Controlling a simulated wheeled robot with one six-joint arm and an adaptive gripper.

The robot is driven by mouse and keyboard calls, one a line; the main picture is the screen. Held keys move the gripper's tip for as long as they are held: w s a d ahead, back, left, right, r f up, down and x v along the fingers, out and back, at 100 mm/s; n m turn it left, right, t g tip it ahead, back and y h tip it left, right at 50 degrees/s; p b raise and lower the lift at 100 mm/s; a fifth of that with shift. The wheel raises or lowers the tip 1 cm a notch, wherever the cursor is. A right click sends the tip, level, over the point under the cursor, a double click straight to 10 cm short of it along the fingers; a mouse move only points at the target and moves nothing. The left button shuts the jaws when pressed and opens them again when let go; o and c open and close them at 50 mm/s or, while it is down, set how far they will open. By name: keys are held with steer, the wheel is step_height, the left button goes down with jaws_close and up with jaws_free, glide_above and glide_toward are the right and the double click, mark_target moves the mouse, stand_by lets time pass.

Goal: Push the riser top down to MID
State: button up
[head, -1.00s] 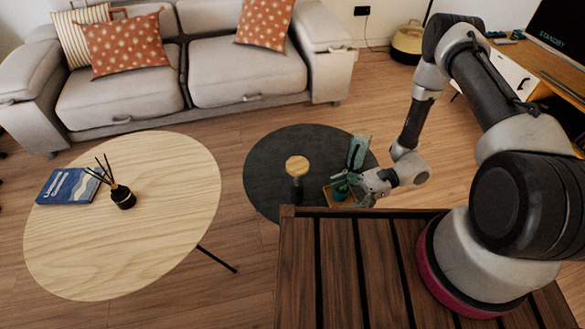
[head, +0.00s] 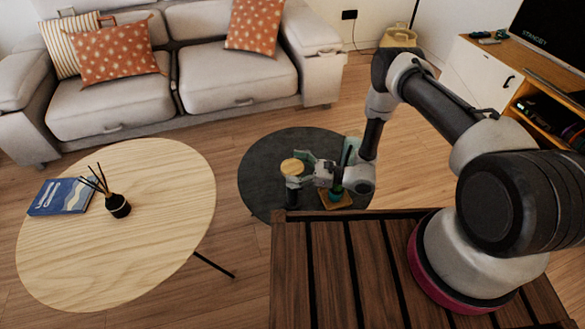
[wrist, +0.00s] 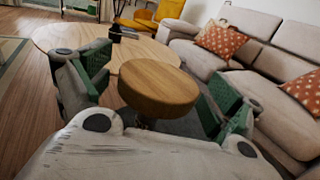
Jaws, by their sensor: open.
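The riser has a round light-wood top (head: 291,167) on a dark upright post (head: 292,194), standing on the dark round surface. Its top also fills the middle of the wrist view (wrist: 158,88), seen from slightly above. My gripper (head: 300,168) is at the right side of the riser top in the head view, its jaws open. In the wrist view the green-padded fingers are spread, one left and one right of the wooden top. I cannot tell whether they touch it. No MID mark can be read, and most of the post is hidden in the wrist view.
A small wooden tray (head: 337,203) with a teal item stands right of the riser, partly behind my gripper. A pale oval table (head: 150,230) with a book (head: 62,197) and reed diffuser (head: 119,205) is at left. A sofa (head: 235,75) stands behind.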

steer(key=shift+w+a, duration=0.1)
steer(key=shift+a, duration=0.15)
steer(key=c, duration=1.5)
steer(key=shift+f, duration=2)
steer(key=o, duration=1.5)
steer(key=v, duration=1.2)
